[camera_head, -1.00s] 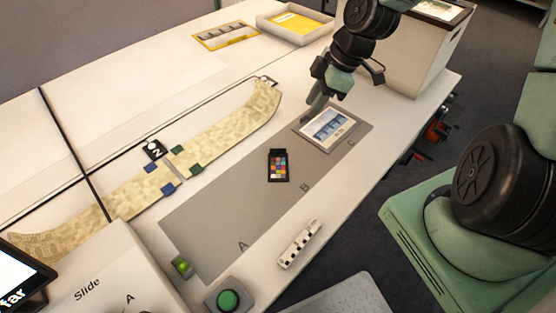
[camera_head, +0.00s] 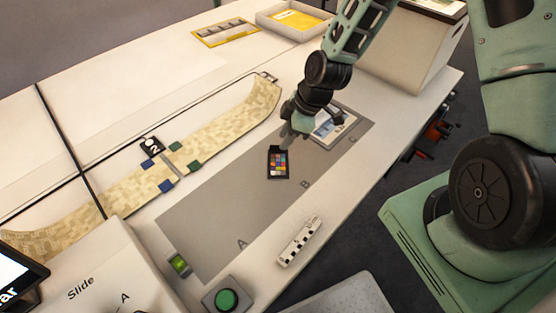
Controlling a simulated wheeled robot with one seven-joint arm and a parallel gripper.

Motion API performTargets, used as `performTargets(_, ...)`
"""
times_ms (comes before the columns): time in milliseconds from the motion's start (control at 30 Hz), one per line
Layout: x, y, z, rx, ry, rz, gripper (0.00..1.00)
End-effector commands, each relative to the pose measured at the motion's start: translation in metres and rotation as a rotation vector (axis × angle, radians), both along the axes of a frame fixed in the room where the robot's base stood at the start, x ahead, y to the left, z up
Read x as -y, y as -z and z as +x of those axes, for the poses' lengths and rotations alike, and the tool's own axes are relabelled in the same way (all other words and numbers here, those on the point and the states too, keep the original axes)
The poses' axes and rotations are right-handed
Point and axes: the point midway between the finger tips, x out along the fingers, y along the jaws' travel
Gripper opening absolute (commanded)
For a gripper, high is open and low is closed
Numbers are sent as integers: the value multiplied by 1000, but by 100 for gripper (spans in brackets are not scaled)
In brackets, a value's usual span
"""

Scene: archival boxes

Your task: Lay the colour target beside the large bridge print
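The colour target (camera_head: 278,163), a small black card with coloured patches, lies flat on the grey mat (camera_head: 215,215) near the letter B. A framed print with a bluish picture (camera_head: 333,127), which looks like the bridge print, lies on the mat by the letter C. The target is to its lower left, with a strip of bare mat between them. My gripper (camera_head: 291,132) is just beyond the target's top edge in the picture and left of the print. My wrist covers part of the print. The fingers are small and dark, so their opening and any contact are unclear.
A long tan strip (camera_head: 225,125) with blue and green clips lies left of the mat. A black-and-white scale bar (camera_head: 300,241) and a green button (camera_head: 227,299) are near the front edge. A yellow-lined tray (camera_head: 292,22) and a large box (camera_head: 410,55) stand behind.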

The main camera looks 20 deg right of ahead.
Motion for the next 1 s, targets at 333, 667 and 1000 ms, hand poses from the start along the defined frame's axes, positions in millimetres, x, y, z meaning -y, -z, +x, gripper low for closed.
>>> performTargets(333,-11,25,5,1,0,0,29)
performTargets(667,-11,25,5,1,0,0,0)
performTargets(1000,-11,20,6,2,0,0,0)
